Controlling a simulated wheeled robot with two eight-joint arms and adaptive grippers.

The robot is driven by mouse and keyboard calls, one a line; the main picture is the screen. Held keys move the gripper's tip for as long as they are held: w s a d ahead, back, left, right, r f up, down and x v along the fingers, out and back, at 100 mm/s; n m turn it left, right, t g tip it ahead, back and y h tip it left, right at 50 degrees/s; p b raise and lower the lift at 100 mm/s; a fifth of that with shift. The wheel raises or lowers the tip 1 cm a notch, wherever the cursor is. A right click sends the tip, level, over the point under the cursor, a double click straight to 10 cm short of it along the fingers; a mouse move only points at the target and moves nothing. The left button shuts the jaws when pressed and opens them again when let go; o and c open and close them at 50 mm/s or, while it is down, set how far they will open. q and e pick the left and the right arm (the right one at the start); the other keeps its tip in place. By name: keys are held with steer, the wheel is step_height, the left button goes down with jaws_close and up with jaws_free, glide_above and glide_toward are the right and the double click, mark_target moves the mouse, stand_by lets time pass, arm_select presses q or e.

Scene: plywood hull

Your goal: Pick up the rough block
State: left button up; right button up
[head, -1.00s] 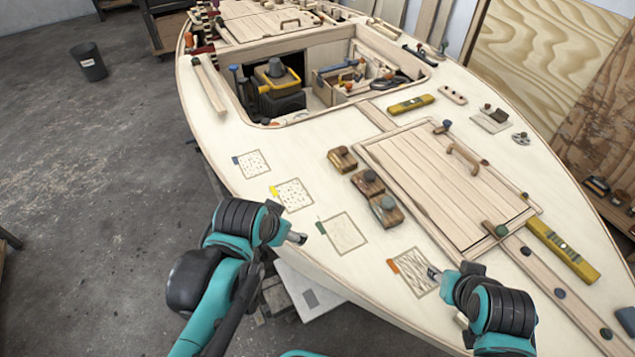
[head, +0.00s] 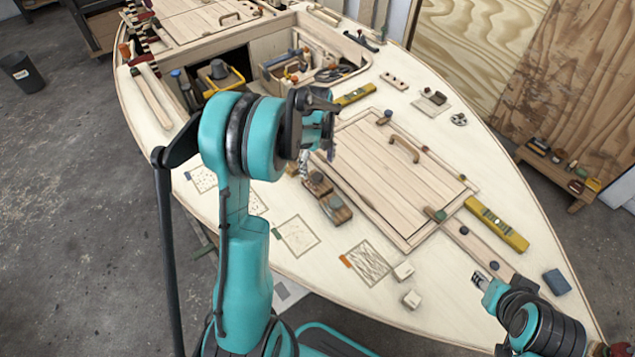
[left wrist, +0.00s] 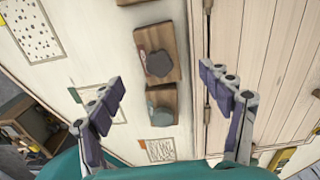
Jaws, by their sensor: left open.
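Several wooden blocks with knobs lie in a row beside the hatch panel; I cannot tell which is the rough one. In the head view, one block (head: 318,184) and a nearer one (head: 337,210) show, and the farthest is mostly hidden by my left gripper (head: 325,148). In the left wrist view, a block with a dark knob (left wrist: 169,45) and one with a grey-green knob (left wrist: 166,92) lie below and between the open fingers of my left gripper (left wrist: 162,82). It holds nothing. My right gripper (head: 479,281) is low at the right; its jaws are unclear.
The hatch panel (head: 385,175) with its handle (head: 404,150) lies right of the blocks. A yellow level (head: 496,223) is at the right. Bare deck lies around the marked patches.

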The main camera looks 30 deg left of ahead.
mark_target(317, 176)
arm_select(q)
step_height(317, 176, down, 7)
steer(key=shift+r+b, duration=0.15)
steer(key=shift+b, duration=1.05)
steer(key=shift+r, duration=0.1)
steer(key=shift+c, duration=0.5)
steer(key=c, duration=1.3)
